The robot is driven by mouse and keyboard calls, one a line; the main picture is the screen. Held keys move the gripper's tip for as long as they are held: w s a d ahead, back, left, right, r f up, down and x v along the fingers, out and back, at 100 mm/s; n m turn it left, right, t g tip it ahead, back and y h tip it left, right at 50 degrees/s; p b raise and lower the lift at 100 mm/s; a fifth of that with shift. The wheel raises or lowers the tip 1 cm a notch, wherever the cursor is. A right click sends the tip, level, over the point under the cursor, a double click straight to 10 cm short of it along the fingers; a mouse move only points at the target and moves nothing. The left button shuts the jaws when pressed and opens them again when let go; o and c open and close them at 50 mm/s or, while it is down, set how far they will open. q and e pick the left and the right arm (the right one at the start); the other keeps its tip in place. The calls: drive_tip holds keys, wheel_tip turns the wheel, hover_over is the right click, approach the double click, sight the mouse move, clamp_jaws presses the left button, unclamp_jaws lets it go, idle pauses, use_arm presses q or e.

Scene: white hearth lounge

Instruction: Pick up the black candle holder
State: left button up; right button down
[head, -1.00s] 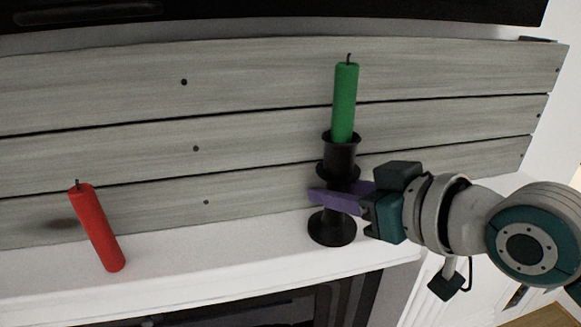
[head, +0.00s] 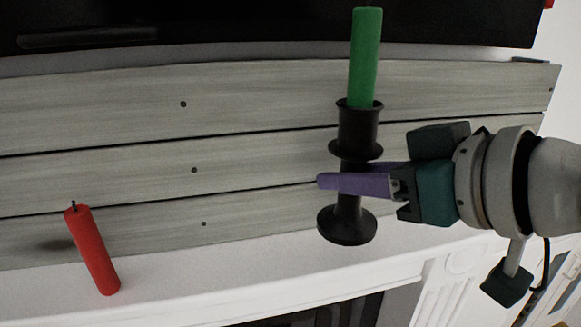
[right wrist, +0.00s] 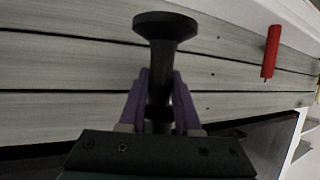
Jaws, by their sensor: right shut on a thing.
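The black candle holder (head: 347,222) is upright with a green candle (head: 365,58) standing in its top. My right gripper (head: 330,181) comes in from the right, and its purple fingers are shut around the holder's stem, between the middle flange and the round base. The holder appears raised above the white mantel. In the right wrist view the holder's base (right wrist: 165,26) points up in the picture, with its stem between the two purple fingers (right wrist: 160,98); the green candle is hidden there. My left gripper is not in view.
A red candle (head: 92,250) leans at the left on the white mantel (head: 270,270); it also shows in the right wrist view (right wrist: 271,52). Grey wooden boards (head: 240,125) stand behind, and a black screen (head: 250,22) hangs above them. The mantel between red candle and holder is clear.

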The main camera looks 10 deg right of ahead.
drive_tip(key=s+p, duration=0.3)
drive_tip(key=s, duration=1.3)
drive_tip(key=w+d+r+n+y, duration=0.1)
drive_tip(key=w+d+r, duration=0.3)
drive_tip(key=w+d, duration=0.15)
wheel_tip(320, 180, up, 37)
drive_tip(key=s+a+n+g+y+p, duration=0.1)
drive_tip(key=n+g+y+p, duration=0.3)
drive_tip(key=p, duration=2.5)
drive_tip(key=shift+a+n+g+y+p, duration=0.3)
drive_tip(key=shift+a+n+p, duration=0.1)
drive_tip(key=shift+n, duration=0.2)
drive_tip(key=shift+s+f, duration=0.1)
drive_tip(key=shift+f, duration=0.1)
